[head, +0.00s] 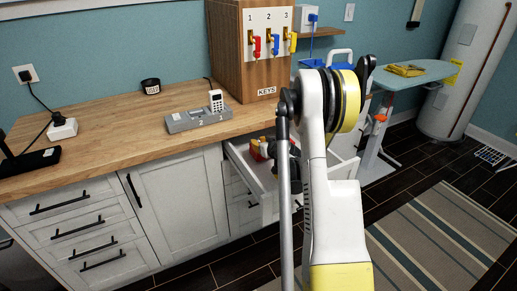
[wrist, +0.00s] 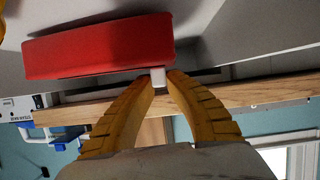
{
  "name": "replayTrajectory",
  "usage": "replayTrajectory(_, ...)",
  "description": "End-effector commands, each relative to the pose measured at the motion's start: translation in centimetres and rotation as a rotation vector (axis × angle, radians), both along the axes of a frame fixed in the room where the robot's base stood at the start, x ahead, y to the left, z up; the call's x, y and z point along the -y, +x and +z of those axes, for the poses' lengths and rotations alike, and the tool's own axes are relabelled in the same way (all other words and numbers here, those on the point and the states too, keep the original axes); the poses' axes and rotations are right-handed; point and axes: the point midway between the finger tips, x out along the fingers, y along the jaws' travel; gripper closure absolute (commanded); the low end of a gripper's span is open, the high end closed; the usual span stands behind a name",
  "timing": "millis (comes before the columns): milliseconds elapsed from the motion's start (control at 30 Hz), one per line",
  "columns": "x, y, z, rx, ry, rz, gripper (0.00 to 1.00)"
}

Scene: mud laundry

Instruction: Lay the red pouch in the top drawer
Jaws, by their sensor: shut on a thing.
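The red pouch (wrist: 100,46) shows large in the wrist view as a red block with a small white tab at one corner. My gripper (wrist: 159,80) has its two yellow fingers closed on that white tab. The pouch is over or in the open top drawer (head: 241,167); I cannot tell whether it touches the drawer floor. In the head view a small red and yellow patch (head: 258,149) shows inside the drawer, partly hidden by my arm. My fingertips are not clear there.
The wooden counter (head: 110,120) lies above the drawer, with a grey tray (head: 198,118) on it. The key cabinet (head: 228,60) stands behind. An ironing board (head: 415,75) is at the right. A striped rug (head: 430,240) covers the floor.

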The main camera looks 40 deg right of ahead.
Motion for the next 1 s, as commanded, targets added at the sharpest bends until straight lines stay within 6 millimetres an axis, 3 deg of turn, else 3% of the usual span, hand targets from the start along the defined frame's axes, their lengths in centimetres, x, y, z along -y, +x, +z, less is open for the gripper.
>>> replayTrajectory(67,0.0,0.0,-1.4,0.0,0.0,0.0,1.0)
replayTrajectory(367,0.0,0.0,-1.4,0.0,0.0,0.0,1.0)
replayTrajectory(400,0.0,0.0,-1.5,0.0,0.0,0.0,0.82)
replayTrajectory(467,0.0,0.0,-1.4,0.0,0.0,0.0,0.67)
replayTrajectory(800,-0.1,-0.2,-1.2,0.0,0.0,0.0,0.67)
replayTrajectory(1000,-0.8,-2.9,0.3,-0.001,0.001,0.0,0.67)
